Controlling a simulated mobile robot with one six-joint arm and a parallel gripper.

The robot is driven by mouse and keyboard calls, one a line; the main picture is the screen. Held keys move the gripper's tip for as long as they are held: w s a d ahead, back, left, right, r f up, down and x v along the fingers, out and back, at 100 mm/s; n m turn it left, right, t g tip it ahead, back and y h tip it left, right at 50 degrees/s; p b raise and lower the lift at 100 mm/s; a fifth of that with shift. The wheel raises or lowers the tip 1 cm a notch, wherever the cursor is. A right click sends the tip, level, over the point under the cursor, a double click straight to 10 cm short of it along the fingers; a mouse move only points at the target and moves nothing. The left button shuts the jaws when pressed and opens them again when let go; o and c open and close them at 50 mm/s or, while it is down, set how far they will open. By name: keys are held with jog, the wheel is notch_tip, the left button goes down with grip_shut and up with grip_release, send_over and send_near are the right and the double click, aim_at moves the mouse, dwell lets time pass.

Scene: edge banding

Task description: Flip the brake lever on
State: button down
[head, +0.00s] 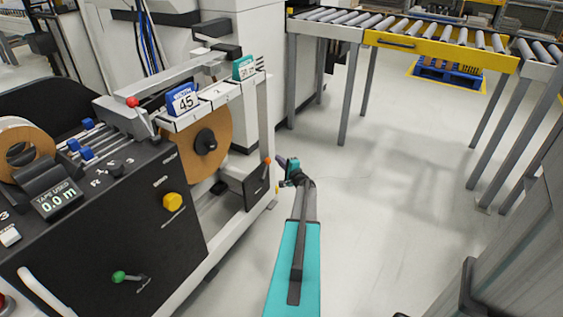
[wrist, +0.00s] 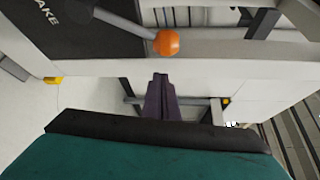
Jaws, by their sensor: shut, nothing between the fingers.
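The brake lever is a grey rod ending in an orange ball knob (head: 267,160), on a small black panel (head: 257,184) at the right end of the machine. In the wrist view the orange knob (wrist: 167,42) is at the top centre, with its rod running up-left across a panel lettered "AKE", the rest of the word cut off. My gripper (head: 281,161) is just right of the knob in the head view. In the wrist view my gripper's dark fingers (wrist: 160,82) are closed together and empty, below the knob in the picture, with a visible gap between them.
A tape roll (head: 207,145) hangs on the machine left of the lever. The black control panel has a yellow knob (head: 173,202) and a green-knobbed lever (head: 119,277). A roller conveyor (head: 440,50) stands behind. The floor (head: 390,190) to the right is clear.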

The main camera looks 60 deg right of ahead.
jog(key=shift+w+a+r, duration=0.15)
jog(key=shift+a, duration=0.6)
jog(key=shift+w+a+r, duration=0.15)
jog(key=shift+a, duration=0.6)
jog(key=shift+s+b, duration=0.25)
jog(key=shift+b, duration=0.6)
